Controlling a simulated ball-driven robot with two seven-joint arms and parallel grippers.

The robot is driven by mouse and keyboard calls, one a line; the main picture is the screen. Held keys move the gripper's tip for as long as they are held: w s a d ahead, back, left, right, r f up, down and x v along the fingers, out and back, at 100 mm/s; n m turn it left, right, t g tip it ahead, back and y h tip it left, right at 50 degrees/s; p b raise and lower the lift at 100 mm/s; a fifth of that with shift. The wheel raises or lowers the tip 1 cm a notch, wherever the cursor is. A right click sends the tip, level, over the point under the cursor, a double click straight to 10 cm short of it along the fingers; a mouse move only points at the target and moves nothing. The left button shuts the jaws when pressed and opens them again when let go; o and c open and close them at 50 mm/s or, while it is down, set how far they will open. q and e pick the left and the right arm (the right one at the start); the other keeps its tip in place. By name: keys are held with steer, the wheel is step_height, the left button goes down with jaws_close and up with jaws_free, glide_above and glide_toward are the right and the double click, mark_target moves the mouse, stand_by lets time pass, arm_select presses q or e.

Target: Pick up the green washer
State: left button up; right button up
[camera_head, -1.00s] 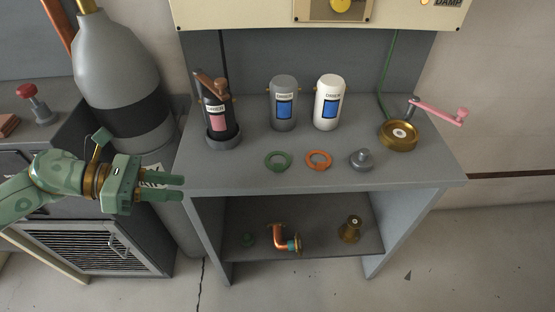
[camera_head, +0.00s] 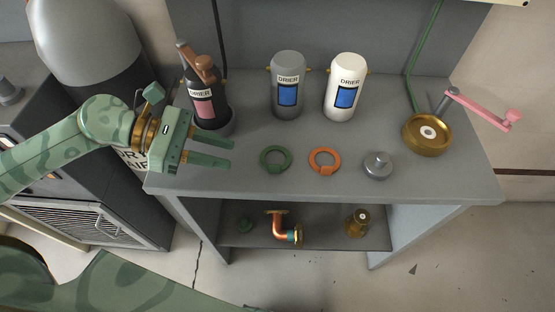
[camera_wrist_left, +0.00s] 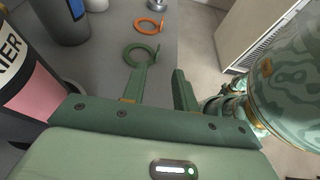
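No right gripper can be made out.
An orange washer (camera_head: 312,161) and a grey knobbed part (camera_head: 378,167) lie to the right. A dark drier bottle (camera_head: 205,106) stands behind my left gripper; grey (camera_head: 287,72) and white (camera_head: 346,72) driers stand further back. A brass wheel with a pink crank (camera_head: 428,148) is at right.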

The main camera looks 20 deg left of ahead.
mark_target(267, 173)
arm_select(q)
steer(key=x, duration=0.3)
steer(key=shift+w+d, duration=0.2)
steer(key=shift+w+d+f, duration=0.1)
steer(key=shift+d+f, duration=0.15)
steer(key=shift+d, duration=0.35)
steer(key=b+x, duration=0.1)
steer(key=x, duration=0.4)
steer(key=shift+a+f+b, duration=0.1)
steer(key=shift+f+b, duration=0.05)
steer(key=shift+b, duration=0.15)
jaws_close()
